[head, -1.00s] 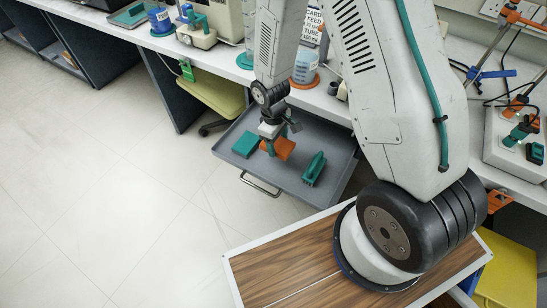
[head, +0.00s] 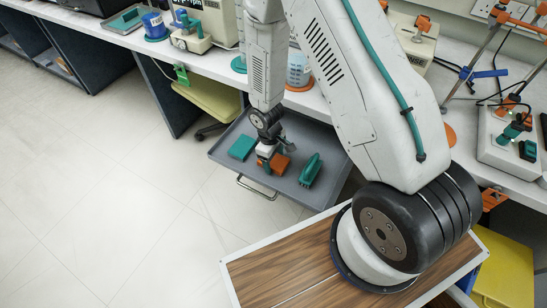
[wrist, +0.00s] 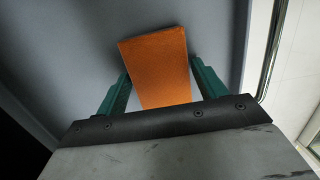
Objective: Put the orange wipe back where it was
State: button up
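The orange wipe (head: 280,165) is low in the grey pulled-out drawer (head: 221,157), between a flat green block and a green brush. In the wrist view the wipe (wrist: 160,65) lies between my two green fingers and sticks out past their tips. I cannot tell whether the wipe's underside touches the drawer floor.
The flat green block (head: 242,148) lies left of the wipe and the green brush (head: 311,170) right of it, both in the drawer. The drawer handle (head: 257,188) faces the open floor. A bench crowded with equipment runs behind, and a yellow-green chair (head: 215,95) stands beyond.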

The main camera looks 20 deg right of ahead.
jog(key=shift+o, duration=0.8)
notch_tip(320, 180, up, 13)
jog(key=w, duration=0.1)
notch_tip(320, 180, up, 9)
jog(key=m, duration=0.1)
send_over(274, 159)
jog(key=s+d+r+m+t, duration=0.15)
jog(key=s+r, duration=0.35)
jog(key=r, duration=0.6)
jog(key=s+d+r+m, duration=0.1)
jog(key=s+r+m, duration=0.3)
jog(key=s+r, duration=0.9)
jog(key=s+t, duration=0.1)
jog(key=s, duration=0.3)
jog(key=shift+s+d+r+m+y, duration=0.15)
jog(key=shift+s+r+m+y, duration=0.1)
jog(key=shift+m+y, duration=0.15)
